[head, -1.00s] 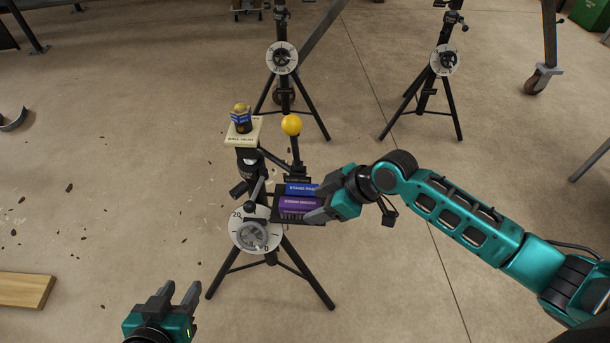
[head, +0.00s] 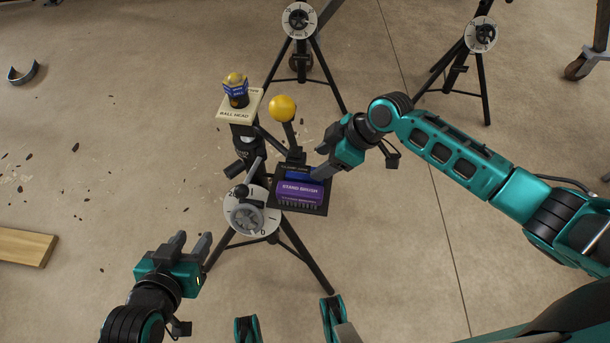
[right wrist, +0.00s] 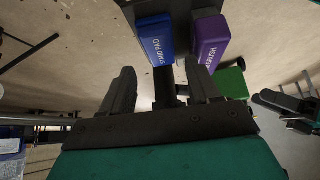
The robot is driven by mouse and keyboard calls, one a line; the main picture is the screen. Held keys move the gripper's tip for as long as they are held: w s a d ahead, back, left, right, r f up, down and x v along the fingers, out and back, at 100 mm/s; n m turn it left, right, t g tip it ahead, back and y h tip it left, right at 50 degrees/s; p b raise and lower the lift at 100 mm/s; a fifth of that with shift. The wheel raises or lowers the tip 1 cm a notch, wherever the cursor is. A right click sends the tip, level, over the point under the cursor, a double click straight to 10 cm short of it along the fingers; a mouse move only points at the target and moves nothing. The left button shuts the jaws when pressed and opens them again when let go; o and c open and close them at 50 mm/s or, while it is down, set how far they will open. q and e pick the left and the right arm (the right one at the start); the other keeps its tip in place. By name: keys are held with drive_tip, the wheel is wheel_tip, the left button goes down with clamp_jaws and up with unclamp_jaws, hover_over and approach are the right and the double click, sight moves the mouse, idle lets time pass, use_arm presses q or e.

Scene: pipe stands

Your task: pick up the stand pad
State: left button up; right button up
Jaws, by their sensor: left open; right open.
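The blue stand pad (head: 297,174) lies on a small black tray (head: 318,210) on the near pipe stand, behind the purple stand brush (head: 299,191). My right gripper (head: 320,163) is open and empty, just right of the pad, hiding part of it in the head view. In the right wrist view the pad (right wrist: 155,40) is beyond the open fingers (right wrist: 160,74), with the purple brush (right wrist: 210,38) to its right; the pad is not between the fingers. My left gripper (head: 192,242) is open and empty at the lower left, away from the stand.
A yellow ball knob (head: 283,108) rises behind the tray. A cream plate (head: 241,112) labelled ball head carries a small blue and yellow item. A dial (head: 246,212) and tripod legs are below. Other stands are behind; a wooden plank (head: 26,247) lies at left.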

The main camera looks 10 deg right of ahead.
sight(306, 172)
drive_tip(key=shift+b+x, duration=0.85)
drive_tip(key=shift+x, duration=2.3)
drive_tip(key=shift+c, duration=0.2)
drive_tip(key=c, duration=0.8)
